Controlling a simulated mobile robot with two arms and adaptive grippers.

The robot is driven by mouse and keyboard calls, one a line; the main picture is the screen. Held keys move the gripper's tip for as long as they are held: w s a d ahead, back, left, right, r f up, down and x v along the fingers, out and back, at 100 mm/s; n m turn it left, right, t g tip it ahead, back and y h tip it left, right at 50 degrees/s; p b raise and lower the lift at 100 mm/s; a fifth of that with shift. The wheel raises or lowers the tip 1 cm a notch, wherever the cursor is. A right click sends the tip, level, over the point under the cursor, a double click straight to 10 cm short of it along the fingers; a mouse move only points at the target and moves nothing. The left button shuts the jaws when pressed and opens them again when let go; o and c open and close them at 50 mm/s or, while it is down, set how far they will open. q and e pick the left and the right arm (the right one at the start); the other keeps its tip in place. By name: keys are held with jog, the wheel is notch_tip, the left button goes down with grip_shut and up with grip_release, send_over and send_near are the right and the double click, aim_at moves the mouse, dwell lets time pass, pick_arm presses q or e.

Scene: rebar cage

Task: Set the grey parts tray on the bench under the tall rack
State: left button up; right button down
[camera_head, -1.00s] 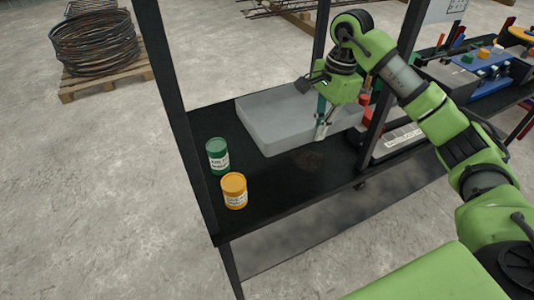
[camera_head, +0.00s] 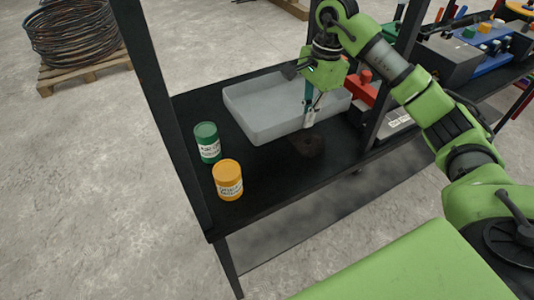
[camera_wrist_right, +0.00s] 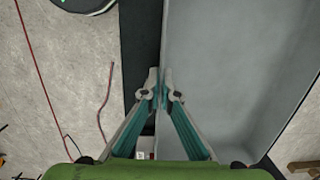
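The grey parts tray (camera_head: 285,112) is upright at the black bench (camera_head: 268,185) between the tall rack's dark posts (camera_head: 160,110). Whether its underside touches the bench top I cannot tell. My right gripper (camera_head: 309,117) comes down at the tray's near right side. In the right wrist view, the gripper's fingers (camera_wrist_right: 159,96) are closed on either side of the tray's thin wall, and the tray's interior (camera_wrist_right: 235,80) fills the right side. My left gripper is not in view.
A green can (camera_head: 207,143) and a yellow can (camera_head: 227,180) stand on the bench left of the tray. A red item (camera_head: 362,90) lies close to its right. Black posts flank the tray. Wire coils on a pallet (camera_head: 85,72) stand away on the floor.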

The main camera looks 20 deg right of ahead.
notch_tip(320, 180, down, 3)
jog(key=b, duration=0.2)
jog(key=p, duration=0.1)
send_over(300, 162)
jog(key=f, duration=0.6)
jog(key=shift+w+d, duration=0.1)
jog(key=shift+d, duration=0.2)
notch_tip(300, 162, down, 4)
jog(key=shift+r+p, duration=0.15)
jog(key=shift+p, duration=0.3)
jog(key=shift+f, duration=0.25)
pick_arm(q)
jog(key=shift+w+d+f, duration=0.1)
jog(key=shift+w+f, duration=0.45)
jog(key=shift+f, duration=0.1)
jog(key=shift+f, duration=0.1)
pick_arm(e)
jog(key=shift+f, duration=0.1)
jog(key=c, duration=2.7)
grip_release()
jog(key=o, duration=0.4)
